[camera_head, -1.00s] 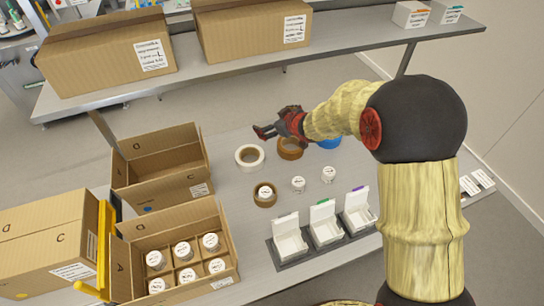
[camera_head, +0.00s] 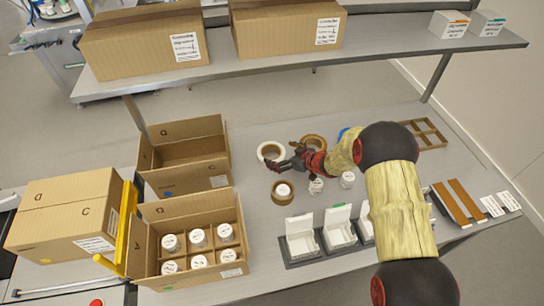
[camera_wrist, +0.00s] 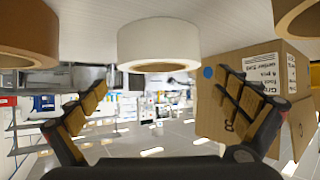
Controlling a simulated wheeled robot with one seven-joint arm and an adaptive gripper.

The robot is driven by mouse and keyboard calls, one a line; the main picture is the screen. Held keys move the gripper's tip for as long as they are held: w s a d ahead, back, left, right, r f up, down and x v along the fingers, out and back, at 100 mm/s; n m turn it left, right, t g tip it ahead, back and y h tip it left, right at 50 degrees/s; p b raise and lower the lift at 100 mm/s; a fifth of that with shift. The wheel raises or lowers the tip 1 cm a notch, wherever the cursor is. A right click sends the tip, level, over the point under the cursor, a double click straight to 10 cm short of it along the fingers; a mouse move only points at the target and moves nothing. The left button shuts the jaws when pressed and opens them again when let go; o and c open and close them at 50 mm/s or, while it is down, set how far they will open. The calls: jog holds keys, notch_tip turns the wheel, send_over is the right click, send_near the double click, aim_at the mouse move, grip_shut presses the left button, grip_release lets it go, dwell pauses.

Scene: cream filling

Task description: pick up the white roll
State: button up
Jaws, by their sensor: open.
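The white roll (camera_head: 261,151) lies flat on the table, toward the back left of the roll group. My gripper (camera_head: 288,160) is open and low over the table, close to the right of the white roll. In the wrist view the white roll (camera_wrist: 158,42) is straight ahead at top centre, pale and with its side wall facing me. My gripper's two fingers (camera_wrist: 160,88) are spread wide with nothing between them. The roll lies beyond the fingertips, apart from them. The wrist picture appears upside down, with the table along the top.
A brown roll (camera_head: 314,137) lies right behind my gripper, another (camera_head: 282,199) in front holds a jar. White jars (camera_head: 347,180) stand nearby. An open carton (camera_head: 187,155) is at left, above a jar-filled carton (camera_head: 146,255). A shelf (camera_head: 390,44) runs above.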

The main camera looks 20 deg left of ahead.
jog(key=b+x, duration=0.1)
jog(key=x, duration=0.3)
jog(key=shift+f, duration=0.25)
jog(key=shift+d, duration=0.1)
jog(key=shift+c, duration=1.3)
jog(key=shift+r, duration=0.1)
jog(key=c, duration=0.9)
